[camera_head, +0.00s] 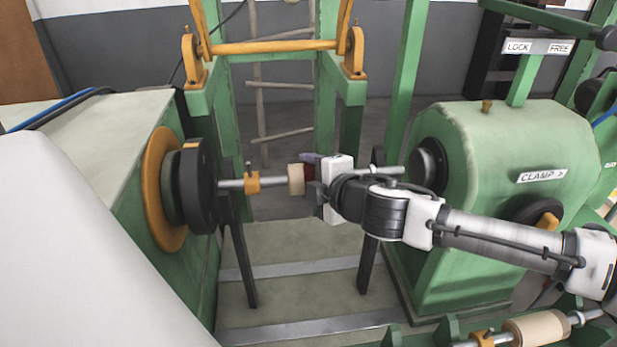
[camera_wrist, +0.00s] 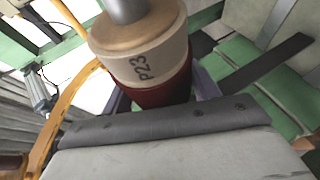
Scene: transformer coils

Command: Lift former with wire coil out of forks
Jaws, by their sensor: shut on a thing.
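The former (camera_head: 296,179) is a tan cylinder with a dark red wire coil around it, on a bare metal shaft (camera_head: 275,181) with an orange collar (camera_head: 252,182). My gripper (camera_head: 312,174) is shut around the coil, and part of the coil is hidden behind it. The shaft lies roughly level. Two black forks stand below its ends, the left fork (camera_head: 239,250) and the right fork (camera_head: 369,250). I cannot tell whether the shaft touches them. In the wrist view the former (camera_wrist: 140,45) is marked "P23", with the red coil (camera_wrist: 160,95) between my fingers.
The black headstock disc (camera_head: 198,185) with an orange ring is close on the left. The green tailstock (camera_head: 500,150) marked "CLAMP" stands on the right. A yellow bar (camera_head: 275,46) spans the frame behind. Another tan former (camera_head: 538,328) lies on a green rack at bottom right.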

